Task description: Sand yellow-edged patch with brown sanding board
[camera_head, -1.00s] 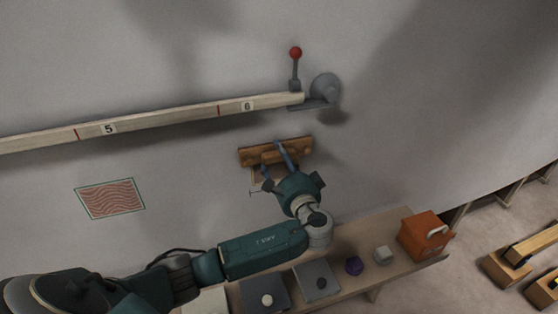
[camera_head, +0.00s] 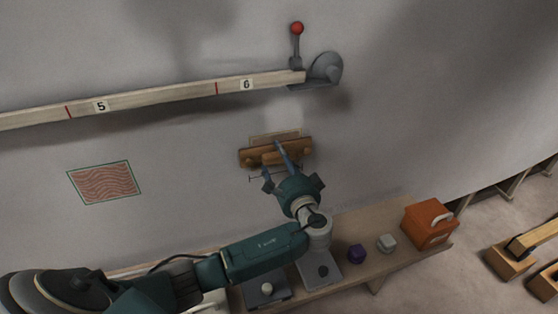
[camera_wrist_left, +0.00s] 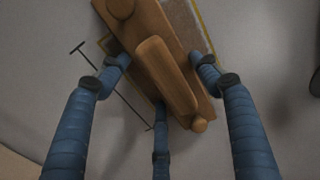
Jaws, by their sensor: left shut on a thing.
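The brown sanding board (camera_head: 250,158) lies against the grey hull wall, long side roughly level and slightly tilted. My left gripper (camera_head: 276,163) is shut on its raised handle. The left wrist view shows the handle (camera_wrist_left: 165,72) on the board (camera_wrist_left: 150,25) between my blue fingers. The yellow-edged patch (camera_head: 275,136) is behind the board. Its upper strip shows above the board, and the rest is mostly hidden. In the left wrist view, the patch's brownish surface and yellow edge (camera_wrist_left: 192,28) show beside the board. My right gripper is not in view.
A green-edged patch with red wavy lines (camera_head: 105,183) is on the wall at left. A numbered batten (camera_head: 170,95) with a red-knobbed lever (camera_head: 297,42) runs above. Below, a bench (camera_head: 385,270) holds an orange box (camera_head: 425,228), a purple piece (camera_head: 356,254) and other small things.

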